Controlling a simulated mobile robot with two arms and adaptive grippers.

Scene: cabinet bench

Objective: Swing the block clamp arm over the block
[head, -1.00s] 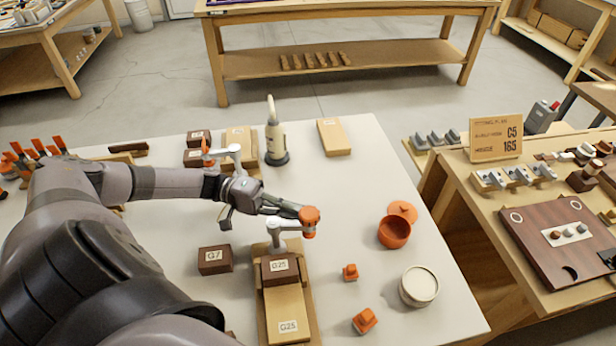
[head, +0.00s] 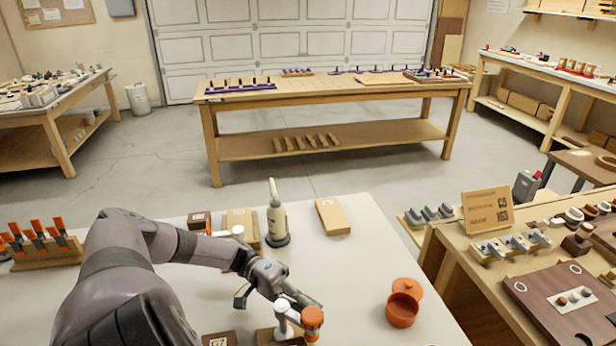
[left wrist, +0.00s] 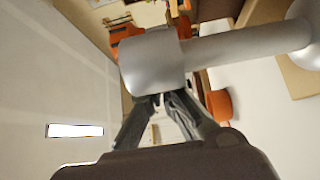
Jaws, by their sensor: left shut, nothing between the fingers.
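The block clamp (head: 282,306) stands at the bottom edge of the head view, with a pale post top and an orange knob (head: 312,317) to its right. The block and most of the clamp's base are below the picture. My left gripper (head: 311,304) is beside the clamp, just above the orange knob; whether it touches cannot be told. In the left wrist view its fingers (left wrist: 162,98) are shut and empty, with a grey metal clamp arm (left wrist: 235,45) crossing close in front of the tips. My right gripper is not in view.
A brown block (head: 219,339) lies left of the clamp. An orange pot (head: 402,311) is to the right, with clear tabletop between. A side bench (head: 490,290) stands further right.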

